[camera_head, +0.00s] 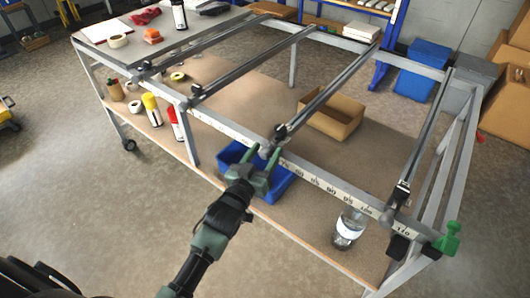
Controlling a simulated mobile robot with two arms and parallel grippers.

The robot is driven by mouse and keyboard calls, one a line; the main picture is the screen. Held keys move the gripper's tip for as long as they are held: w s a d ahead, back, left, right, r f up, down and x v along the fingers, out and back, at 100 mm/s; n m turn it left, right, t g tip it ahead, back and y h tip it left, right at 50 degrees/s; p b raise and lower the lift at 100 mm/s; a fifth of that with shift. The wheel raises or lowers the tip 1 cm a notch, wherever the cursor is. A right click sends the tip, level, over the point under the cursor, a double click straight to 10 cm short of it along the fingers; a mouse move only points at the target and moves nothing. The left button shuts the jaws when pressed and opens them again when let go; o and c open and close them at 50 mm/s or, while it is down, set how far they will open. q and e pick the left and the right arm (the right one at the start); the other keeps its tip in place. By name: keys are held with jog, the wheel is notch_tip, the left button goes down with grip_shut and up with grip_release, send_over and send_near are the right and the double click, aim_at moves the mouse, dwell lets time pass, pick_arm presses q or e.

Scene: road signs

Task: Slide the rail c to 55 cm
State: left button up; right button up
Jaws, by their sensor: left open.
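The wheeled frame table carries several sliding rails laid from its front edge to its back edge. The third rail from the left (330,90), probably rail c, has a dark clamp (280,131) at its front end; I cannot read a letter on it. A white scale strip (330,189) runs along the front edge, with legible numbers up to 110 toward the right. My left gripper (264,158) is open at the front edge, its green fingers close around the end of this rail. I cannot tell whether they touch it. My right gripper is not in view.
Other rails (250,65) stand to the left and one (425,140) to the right. The shelf below holds a blue bin (278,188), a cardboard box (331,116), a clear jar (349,229) and spray cans (151,108). A green clamp (448,240) sits on the right corner.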

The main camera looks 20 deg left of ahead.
pick_arm(q)
grip_shut()
jog(key=w+a, duration=0.1)
jog(key=a, duration=0.3)
jog(key=w+a, duration=0.2)
jog(key=a, duration=0.3)
jog(key=w+a+b, duration=0.1)
jog(key=w+a, duration=0.1)
jog(key=a, duration=0.3)
jog(key=shift+a+f, duration=0.1)
grip_release()
jog(key=s+a, duration=0.1)
jog(key=s, duration=0.6)
jog(key=shift+s+b, duration=0.4)
jog(key=shift+b, duration=0.05)
jog(key=shift+f, duration=0.1)
